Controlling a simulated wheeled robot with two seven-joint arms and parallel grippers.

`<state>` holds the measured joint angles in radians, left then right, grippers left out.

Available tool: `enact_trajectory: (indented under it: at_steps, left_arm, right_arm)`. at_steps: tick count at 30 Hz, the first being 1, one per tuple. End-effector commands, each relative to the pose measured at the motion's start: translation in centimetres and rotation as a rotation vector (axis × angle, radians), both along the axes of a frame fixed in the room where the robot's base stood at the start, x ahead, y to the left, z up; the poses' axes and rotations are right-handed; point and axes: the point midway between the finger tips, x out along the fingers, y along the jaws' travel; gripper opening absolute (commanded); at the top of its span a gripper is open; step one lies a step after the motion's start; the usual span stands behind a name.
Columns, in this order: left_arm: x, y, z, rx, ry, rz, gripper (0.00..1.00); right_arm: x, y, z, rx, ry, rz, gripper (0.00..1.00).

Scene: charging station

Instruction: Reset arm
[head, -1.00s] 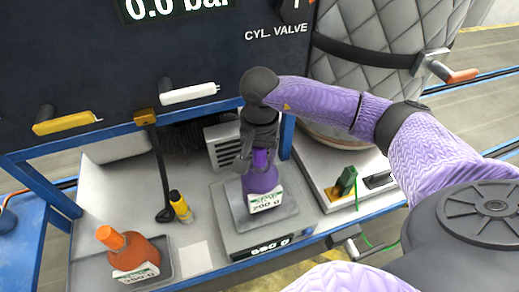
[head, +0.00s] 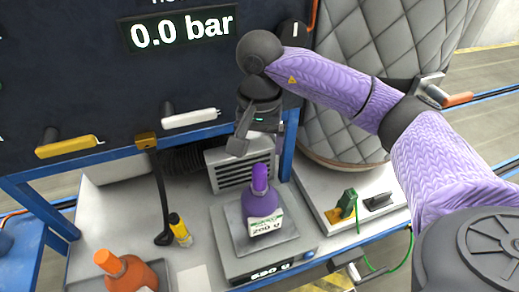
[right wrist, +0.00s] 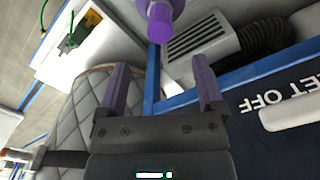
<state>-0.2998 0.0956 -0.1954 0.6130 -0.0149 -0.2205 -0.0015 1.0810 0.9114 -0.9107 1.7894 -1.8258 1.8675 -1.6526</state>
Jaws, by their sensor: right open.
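My right gripper (head: 257,138) is open and empty. It hangs above and slightly behind a purple bottle (head: 262,206) with a purple cap and a white label. The bottle stands upright on a scale (head: 262,262) whose display looks like 520 g. In the right wrist view, the two fingers (right wrist: 160,88) are spread apart with nothing between them. The purple cap (right wrist: 160,22) shows beyond the fingertips, apart from them. My left gripper is not in view.
An orange bottle (head: 127,272) stands at front left. A yellow-and-black tool (head: 180,230) lies near a black hose nozzle. Behind is a dark panel (head: 90,90) reading 0.0 bar with yellow and white handles. A quilted grey tank (head: 365,90) stands at right, beside a green connector (head: 347,203).

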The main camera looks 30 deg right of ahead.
Motion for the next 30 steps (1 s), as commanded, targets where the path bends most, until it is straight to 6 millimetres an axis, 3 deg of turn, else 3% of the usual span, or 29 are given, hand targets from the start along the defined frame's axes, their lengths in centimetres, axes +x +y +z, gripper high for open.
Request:
enact_trajectory:
  at_steps: [11, 14, 17, 18, 20, 21, 23, 24, 26, 27, 28, 30]
  left_arm:
    - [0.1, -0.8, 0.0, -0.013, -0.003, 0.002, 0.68]
    - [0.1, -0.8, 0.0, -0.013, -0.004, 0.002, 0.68]
    - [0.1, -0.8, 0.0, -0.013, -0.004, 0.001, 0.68]
    - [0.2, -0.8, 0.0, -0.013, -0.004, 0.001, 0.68]
    - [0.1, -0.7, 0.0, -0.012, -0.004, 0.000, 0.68]
    - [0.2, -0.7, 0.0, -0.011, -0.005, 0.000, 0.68]
    - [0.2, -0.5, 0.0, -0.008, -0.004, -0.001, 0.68]
    - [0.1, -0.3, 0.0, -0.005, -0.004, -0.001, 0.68]
    - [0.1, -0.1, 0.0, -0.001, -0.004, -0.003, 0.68]
    - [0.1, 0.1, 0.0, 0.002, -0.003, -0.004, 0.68]
    - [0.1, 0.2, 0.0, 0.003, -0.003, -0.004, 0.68]
    - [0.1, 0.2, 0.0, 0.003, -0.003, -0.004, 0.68]
  right_arm:
    - [0.0, 0.1, -0.1, 0.002, -0.001, 0.000, 0.87]
    - [-0.1, 2.3, -0.8, 0.099, -0.006, 0.001, 0.87]
    - [-1.1, 9.8, -1.8, 0.451, 0.008, -0.048, 0.87]
    - [-2.0, 13.9, -1.3, 0.667, 0.048, -0.112, 0.87]
    - [-3.4, 19.6, 1.3, 1.048, 0.174, -0.281, 0.87]
    - [-3.9, 22.2, 4.1, 1.307, 0.298, -0.441, 0.87]
    - [-3.4, 23.3, 8.2, 1.657, 0.534, -0.734, 0.87]
    - [-2.3, 22.5, 10.2, 1.859, 0.721, -0.962, 0.87]
    - [-0.1, 19.5, 11.2, 2.111, 1.032, -1.351, 0.87]
    - [1.3, 16.8, 10.1, 2.235, 1.251, -1.639, 0.87]
    - [2.0, 14.7, 8.5, -2.104, -1.291, 1.704, 0.87]
    - [2.0, 10.5, 3.2, -1.552, -1.152, 1.571, 0.87]
